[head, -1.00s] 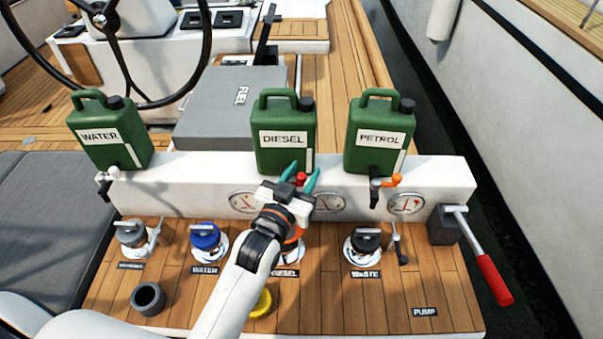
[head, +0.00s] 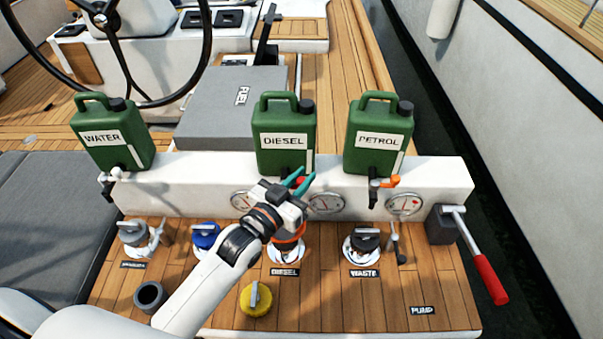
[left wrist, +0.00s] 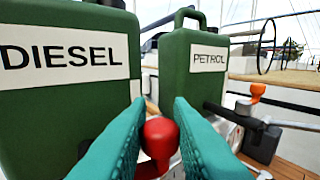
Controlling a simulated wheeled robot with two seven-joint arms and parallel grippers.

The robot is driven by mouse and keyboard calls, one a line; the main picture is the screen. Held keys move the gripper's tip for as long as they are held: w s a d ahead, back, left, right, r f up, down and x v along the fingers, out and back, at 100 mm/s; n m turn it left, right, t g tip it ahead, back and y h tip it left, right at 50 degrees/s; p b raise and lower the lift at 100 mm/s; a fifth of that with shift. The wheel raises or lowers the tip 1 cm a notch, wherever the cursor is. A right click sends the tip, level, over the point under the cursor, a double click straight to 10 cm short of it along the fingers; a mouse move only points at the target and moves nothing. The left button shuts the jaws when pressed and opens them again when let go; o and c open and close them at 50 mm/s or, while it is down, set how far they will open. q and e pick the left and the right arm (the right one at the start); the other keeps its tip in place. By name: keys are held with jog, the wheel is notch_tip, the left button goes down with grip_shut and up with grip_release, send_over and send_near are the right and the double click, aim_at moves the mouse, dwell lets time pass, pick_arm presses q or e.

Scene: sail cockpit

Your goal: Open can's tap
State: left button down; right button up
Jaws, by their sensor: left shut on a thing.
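The green diesel can (head: 284,130) stands on the white ledge, between the water can (head: 112,130) and the petrol can (head: 379,132). Its tap has a red handle (head: 301,180). My left gripper (head: 299,179) is at that tap, with its teal fingers shut on the red handle. In the left wrist view the red handle (left wrist: 160,138) sits between the two fingers, and the diesel can (left wrist: 70,60) fills the left side. The tap's spout is hidden behind the gripper. My right gripper is not in view.
The petrol can's tap has an orange handle (head: 390,181). Below, the deck holds a blue cap (head: 206,236), a yellow cap (head: 256,299), a waste cap (head: 365,240) and a grey cup (head: 149,297). A red-handled pump lever (head: 490,279) is at the right.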

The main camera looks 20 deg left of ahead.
pick_arm(q)
jog(key=m+h, duration=0.1)
jog(key=m+g+h, duration=0.1)
jog(key=shift+s+a+h, duration=0.15)
jog(key=shift+s+h, duration=0.15)
jog(key=shift+s+m+g+h, duration=0.15)
jog(key=shift+m+g+h, duration=0.35)
jog(key=shift+h, duration=0.2)
jog(key=shift+s+a+f+m+g+h+b, duration=0.1)
jog(key=shift+s+m+g+h+b, duration=0.15)
jog(key=shift+m+g+h+b, duration=0.5)
jog(key=m+g+h, duration=0.2)
jog(key=h, duration=0.1)
jog(key=shift+s+a+m+g+b, duration=0.2)
jog(key=shift+s+m+g+b, duration=0.05)
jog(key=shift+s+g+b, duration=0.15)
jog(key=shift+s+a+m+g+h+b, duration=0.1)
jog(key=shift+s+a+m+g+h, duration=0.4)
jog(key=shift+m+g, duration=1.3)
jog(key=shift+s+a+m+g+h+b, duration=0.15)
jog(key=shift+m+g+h, duration=0.8)
jog(key=shift+g, duration=1.5)
jog(key=shift+s+a+m+g+h+b, duration=0.1)
jog(key=shift+s+a+m+g+h, duration=0.35)
jog(key=shift+m+g, duration=1.4)
jog(key=shift+w+g, duration=0.1)
jog(key=shift+g, duration=0.55)
